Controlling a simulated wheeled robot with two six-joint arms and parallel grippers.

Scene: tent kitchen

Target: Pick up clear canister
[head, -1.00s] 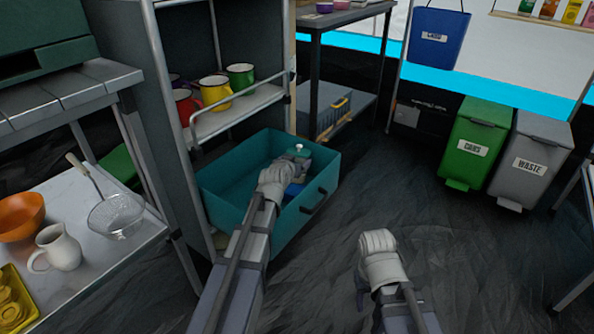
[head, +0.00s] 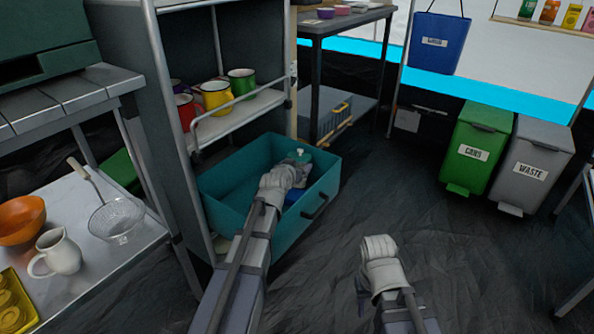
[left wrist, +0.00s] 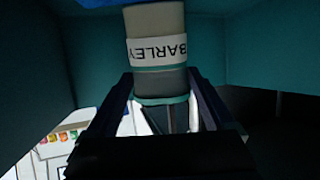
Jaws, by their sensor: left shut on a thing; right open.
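The clear canister (left wrist: 157,22) has a white BARLEY label and a teal band at its lid end. It appears upside down in the left wrist view, between the two fingers of my left gripper (left wrist: 160,88). In the head view my left gripper (head: 293,174) reaches into the open teal drawer (head: 230,210) and is shut on the canister. Only the canister's lid with a pale knob (head: 300,153) shows there; its body is mostly hidden by my gripper. My right gripper (head: 362,285) is open and empty above the floor, partly hidden by its wrist.
A blue item (head: 291,193) lies in the drawer by my left gripper. Cups, including a yellow cup (head: 217,96), stand on the shelf above the drawer. A metal table (head: 105,250) is at left. Green (head: 477,148) and grey (head: 533,160) bins stand at right. The middle floor is clear.

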